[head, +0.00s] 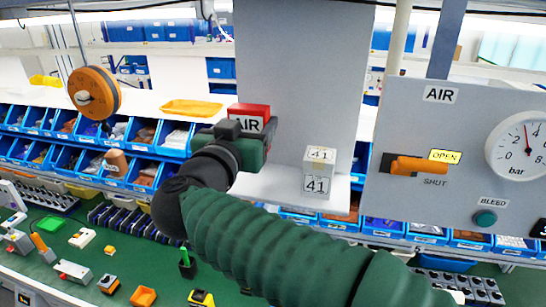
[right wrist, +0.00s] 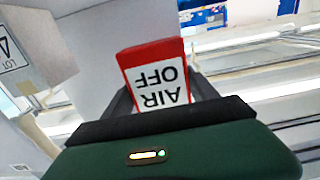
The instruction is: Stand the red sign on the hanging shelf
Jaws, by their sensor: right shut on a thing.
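The red sign (head: 249,112) has a white face; in the head view its lower part is hidden by my right gripper. In the right wrist view the sign (right wrist: 155,75) reads AIR OFF, upside down in the picture. My right gripper (head: 243,136) is shut on it, over the left part of the hanging shelf (head: 290,190). The shelf is a pale ledge below a tall grey back panel (head: 290,80). I cannot tell whether the sign touches the shelf. My left gripper is not in view.
A white box marked 41 (head: 318,172) stands on the shelf, right of the gripper. A grey panel (head: 450,130) at right carries an orange handle (head: 415,168) and a gauge (head: 520,146). An orange reel (head: 94,92) hangs at left. Small parts lie on the green bench (head: 60,240).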

